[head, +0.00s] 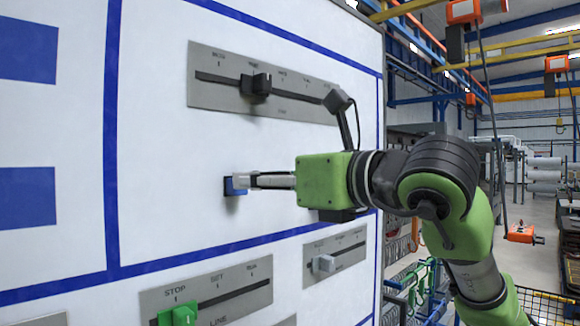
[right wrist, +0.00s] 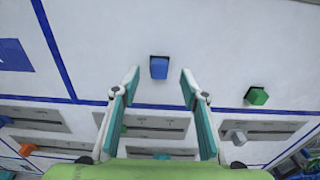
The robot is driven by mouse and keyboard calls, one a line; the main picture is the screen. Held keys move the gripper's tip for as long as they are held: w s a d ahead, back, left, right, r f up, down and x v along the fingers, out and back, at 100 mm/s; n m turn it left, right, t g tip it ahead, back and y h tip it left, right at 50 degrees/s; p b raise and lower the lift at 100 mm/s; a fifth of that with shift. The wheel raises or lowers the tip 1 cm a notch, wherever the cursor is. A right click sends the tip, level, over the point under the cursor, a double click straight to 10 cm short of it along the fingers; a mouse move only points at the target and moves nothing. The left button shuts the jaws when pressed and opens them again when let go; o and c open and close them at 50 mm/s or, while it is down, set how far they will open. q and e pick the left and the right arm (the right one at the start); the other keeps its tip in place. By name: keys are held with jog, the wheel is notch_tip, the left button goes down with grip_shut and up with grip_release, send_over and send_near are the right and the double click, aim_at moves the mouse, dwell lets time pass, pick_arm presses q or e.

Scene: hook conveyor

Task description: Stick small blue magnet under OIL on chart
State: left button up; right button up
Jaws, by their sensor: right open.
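The small blue magnet (head: 235,186) is on the white chart board (head: 160,130), below the upper slider plate. It also shows in the right wrist view (right wrist: 159,68), in the gap at the tips of my right gripper (right wrist: 160,82). The gripper's two fingers are spread apart, one to each side of the magnet, with no visible contact. In the head view my right gripper (head: 245,181) reaches in from the right with its tips at the magnet. I cannot read an OIL label in either view. My left gripper is not in view.
An upper slider plate (head: 215,95) has a black knob (head: 256,84). Lower plates carry a green knob (head: 178,315) and a grey knob (head: 324,263). A green block (right wrist: 257,96) sits on the board in the right wrist view. Blue lines divide the board.

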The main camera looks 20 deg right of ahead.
aim_at(228, 190)
jog(key=p+x, duration=0.1)
jog(key=x, duration=0.4)
jog(key=shift+w+p, duration=0.15)
jog(key=shift+p, duration=0.15)
grip_shut()
jog(key=c, duration=0.8)
grip_release()
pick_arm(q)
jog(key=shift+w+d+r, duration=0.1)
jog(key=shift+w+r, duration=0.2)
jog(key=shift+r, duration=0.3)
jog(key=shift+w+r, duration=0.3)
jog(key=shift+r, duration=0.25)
pick_arm(e)
jog(key=shift+c, duration=1.4)
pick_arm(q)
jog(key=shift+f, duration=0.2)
